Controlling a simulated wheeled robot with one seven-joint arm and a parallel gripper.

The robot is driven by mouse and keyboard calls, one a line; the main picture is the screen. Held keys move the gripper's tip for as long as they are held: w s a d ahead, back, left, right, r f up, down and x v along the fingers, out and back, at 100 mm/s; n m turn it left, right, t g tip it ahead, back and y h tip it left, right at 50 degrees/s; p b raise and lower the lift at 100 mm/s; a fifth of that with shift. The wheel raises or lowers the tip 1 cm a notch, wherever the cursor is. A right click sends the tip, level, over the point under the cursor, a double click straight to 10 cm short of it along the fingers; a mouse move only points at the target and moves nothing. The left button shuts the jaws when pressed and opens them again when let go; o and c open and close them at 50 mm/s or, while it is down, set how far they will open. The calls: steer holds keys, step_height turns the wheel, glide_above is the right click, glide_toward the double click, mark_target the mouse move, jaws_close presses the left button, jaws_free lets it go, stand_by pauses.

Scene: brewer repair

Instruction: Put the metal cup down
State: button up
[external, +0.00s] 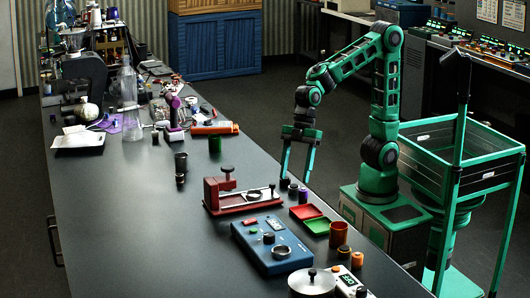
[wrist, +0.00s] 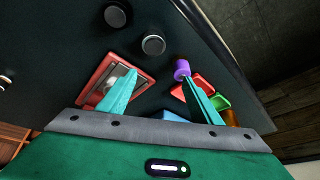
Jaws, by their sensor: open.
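My gripper (external: 296,178) is open, its two green fingers pointing down over the right edge of the long dark table. It also shows in the wrist view (wrist: 158,75) with nothing between the fingertips. A small grey round cup (wrist: 153,45), possibly the metal cup, stands just beyond the fingertips, apart from them; it looks like the dark grey piece (external: 293,190) in the external view. A purple cylinder (wrist: 181,69) is close by the right fingertip; I cannot tell if they touch. A black round piece (wrist: 115,14) stands farther off.
A red clamp stand (external: 235,196) lies left of my gripper. Red and green trays (external: 306,212), a blue device (external: 270,246) and a lidded pot (external: 312,284) are nearer the camera. The table (external: 130,210) is clear at front left.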

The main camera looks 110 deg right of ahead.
steer(key=s+d+m, duration=0.1)
steer(key=s+d, duration=0.1)
steer(key=d, duration=0.2)
steer(key=s+d+m+h, duration=0.1)
steer(key=s+d+m, duration=0.1)
steer(key=d, duration=0.3)
steer(key=s+d+f+m+h, duration=0.1)
steer(key=s+d+m, duration=0.1)
steer(key=s+d, duration=0.2)
steer(key=shift+s+d+g, duration=0.1)
steer(key=shift+d+g, duration=0.05)
steer(key=shift+g, duration=0.25)
steer(key=s+d+f+m+g, duration=0.1)
steer(key=s+d+m, duration=0.3)
steer(key=s, duration=0.5)
steer(key=s+d+f+m+g+h, duration=0.1)
steer(key=s+d+m, duration=0.3)
steer(key=s, duration=0.6)
steer(key=shift+d+f+g, duration=0.45)
steer(key=shift+d+g, duration=0.05)
steer(key=shift+d, duration=0.6)
steer(key=shift+o, duration=0.3)
steer(key=shift+w, duration=0.1)
